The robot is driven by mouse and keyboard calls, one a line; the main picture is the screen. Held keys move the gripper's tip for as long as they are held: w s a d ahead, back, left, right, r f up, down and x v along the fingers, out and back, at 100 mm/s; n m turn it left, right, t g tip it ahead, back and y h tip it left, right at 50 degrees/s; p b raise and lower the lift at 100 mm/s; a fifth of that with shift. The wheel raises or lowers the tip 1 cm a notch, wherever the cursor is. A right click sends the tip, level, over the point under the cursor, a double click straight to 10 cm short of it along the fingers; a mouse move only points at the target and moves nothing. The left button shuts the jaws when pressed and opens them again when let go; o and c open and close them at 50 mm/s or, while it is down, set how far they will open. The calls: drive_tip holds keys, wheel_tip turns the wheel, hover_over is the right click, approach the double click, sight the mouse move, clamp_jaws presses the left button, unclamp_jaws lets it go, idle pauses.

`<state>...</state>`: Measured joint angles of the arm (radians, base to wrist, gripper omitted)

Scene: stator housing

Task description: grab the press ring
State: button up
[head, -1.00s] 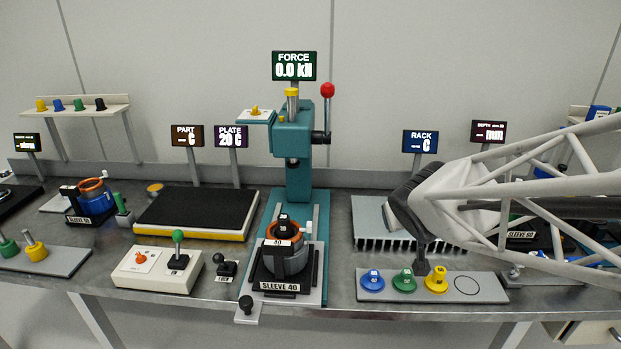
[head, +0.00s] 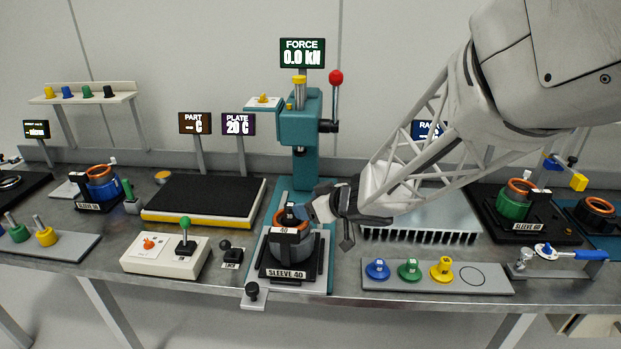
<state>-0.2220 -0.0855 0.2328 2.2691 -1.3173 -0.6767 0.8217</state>
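A black ring-shaped piece with a small upright block (head: 289,214) sits on top of the grey housing (head: 290,248) at the teal press. I take it for the press ring, but cannot be sure. A white "40" label shows below it, and an orange rim lies around it. My gripper (head: 335,222) is just right of this piece, tilted down and left, with its fingers close to the housing's upper right side. I see no gap to judge and cannot tell whether the fingers touch anything or how far apart they are.
The teal press (head: 298,130) stands behind the housing, with a red-knobbed lever (head: 336,78) at its right. A grey tray (head: 410,279) holds blue, green and yellow pieces and an empty outlined circle. A control box (head: 165,254) with a green-knobbed stick is to the left.

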sight(290, 205)
idle(0.3)
drive_tip(key=shift+x, duration=1.25)
drive_tip(key=shift+x, duration=2.65)
drive_tip(key=shift+f, duration=0.1)
drive_tip(key=c, duration=1.1)
